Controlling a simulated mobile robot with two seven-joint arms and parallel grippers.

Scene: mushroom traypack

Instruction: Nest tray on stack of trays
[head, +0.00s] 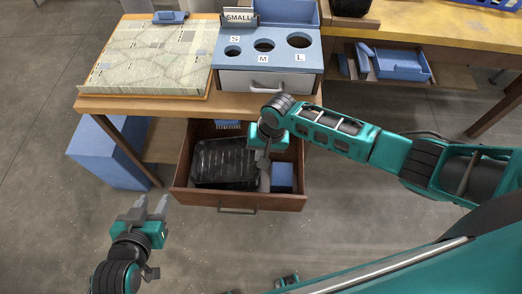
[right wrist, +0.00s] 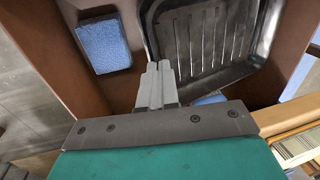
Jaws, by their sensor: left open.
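A black ribbed tray (head: 225,160) lies in the open wooden drawer, on its left side; it fills much of the right wrist view (right wrist: 205,35). Whether more trays lie under it I cannot tell. My right gripper (head: 262,165) reaches down into the drawer at the tray's right edge. In the right wrist view its fingers (right wrist: 158,68) are close together at the tray's rim and look shut on it, though the contact is partly hidden. My left gripper (head: 151,204) is open and empty, in front of the drawer's left corner, over the floor.
A blue block (head: 282,176) sits in the drawer's right part. The drawer's front wall (head: 236,202) and sides stand around the tray. Above are the tabletop with a patterned board (head: 150,58) and a blue S/M/L sorting box (head: 267,75). A blue box (head: 108,155) stands under the table.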

